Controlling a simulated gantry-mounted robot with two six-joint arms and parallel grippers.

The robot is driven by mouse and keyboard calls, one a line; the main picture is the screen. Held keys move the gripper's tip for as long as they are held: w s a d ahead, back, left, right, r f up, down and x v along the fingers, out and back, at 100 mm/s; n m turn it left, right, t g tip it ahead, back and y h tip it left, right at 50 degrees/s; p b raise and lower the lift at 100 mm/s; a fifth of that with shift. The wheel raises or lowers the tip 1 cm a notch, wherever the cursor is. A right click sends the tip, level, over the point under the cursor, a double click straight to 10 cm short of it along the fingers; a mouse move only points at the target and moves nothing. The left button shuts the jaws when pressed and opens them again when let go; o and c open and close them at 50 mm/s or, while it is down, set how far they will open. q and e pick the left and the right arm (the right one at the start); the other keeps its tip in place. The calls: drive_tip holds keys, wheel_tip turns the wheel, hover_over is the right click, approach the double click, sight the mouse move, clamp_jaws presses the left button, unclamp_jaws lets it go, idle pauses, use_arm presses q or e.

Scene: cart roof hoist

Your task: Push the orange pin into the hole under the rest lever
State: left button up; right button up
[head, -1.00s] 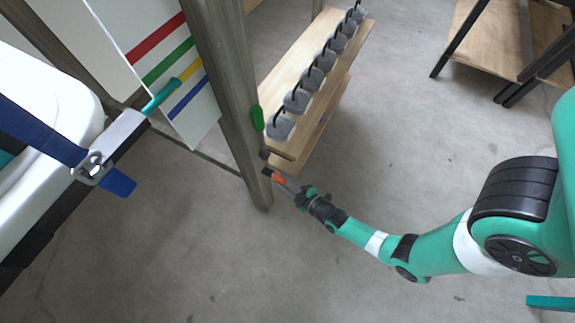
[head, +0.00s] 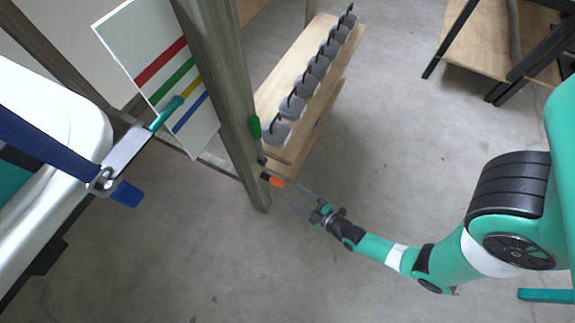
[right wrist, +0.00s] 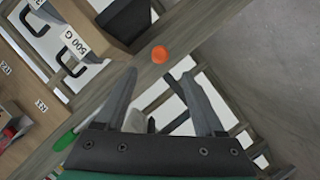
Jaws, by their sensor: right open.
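The orange pin (head: 273,180) sticks out of the right side of the grey wooden post (head: 226,98), low down, with a dark part at the post. In the right wrist view its round orange end (right wrist: 159,54) faces me, against the post. The green-handled lever (head: 255,127) is on the post just above the pin; its green grip shows in the right wrist view (right wrist: 65,141). My right gripper (head: 298,197) is open and empty, a little right of and below the pin, apart from it. The hole is hidden. My left gripper is out of view.
A wooden rack (head: 290,78) with several grey weights (head: 292,107) stands behind the post. A white striped board (head: 150,65) is left of the post. A white roof (head: 50,100) with a blue strap (head: 40,137) fills the left. Floor around my right gripper is clear.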

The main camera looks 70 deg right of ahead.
drive_tip(key=v, duration=0.3)
drive_tip(key=shift+s+p, duration=0.2)
drive_tip(key=shift+p, duration=0.2)
drive_tip(key=shift+r, duration=0.1)
